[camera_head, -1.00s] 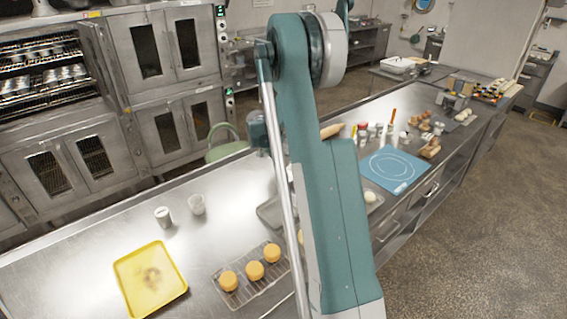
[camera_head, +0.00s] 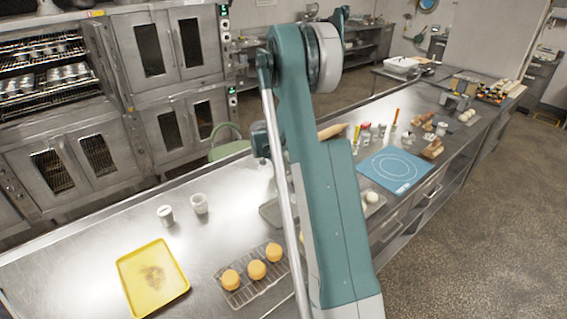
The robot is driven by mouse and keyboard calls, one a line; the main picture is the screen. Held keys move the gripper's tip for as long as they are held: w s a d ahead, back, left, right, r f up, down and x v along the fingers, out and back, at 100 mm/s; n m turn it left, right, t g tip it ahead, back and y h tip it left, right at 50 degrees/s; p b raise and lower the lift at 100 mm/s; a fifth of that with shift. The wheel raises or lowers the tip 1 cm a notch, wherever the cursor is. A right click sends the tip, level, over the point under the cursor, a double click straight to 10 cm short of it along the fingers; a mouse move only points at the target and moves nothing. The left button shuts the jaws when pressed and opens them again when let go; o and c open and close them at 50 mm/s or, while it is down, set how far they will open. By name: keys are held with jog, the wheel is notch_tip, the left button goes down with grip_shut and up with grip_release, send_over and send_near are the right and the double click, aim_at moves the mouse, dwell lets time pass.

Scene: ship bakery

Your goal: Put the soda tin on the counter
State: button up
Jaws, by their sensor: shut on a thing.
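The steel counter (camera_head: 95,245) runs from the lower left to the upper right. I cannot pick out a soda tin for sure. A small whitish cylinder (camera_head: 165,217) stands upright on the near left part of the counter, and I cannot tell what it is. My teal arm rises through the middle of the view and covers part of the counter. My gripper does not show, and whatever it holds is hidden too.
A yellow tray (camera_head: 134,287) and a wire rack (camera_head: 250,290) with round orange-brown cakes lie on the near counter. A clear cup (camera_head: 199,204) stands behind them. A blue mat (camera_head: 394,170) lies right of my arm, with jars and bottles behind it.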

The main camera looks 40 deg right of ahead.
jog(key=shift+f, duration=0.15)
jog(key=o, duration=1.1)
jog(key=shift+v, duration=6.1)
jog(key=shift+d, duration=0.1)
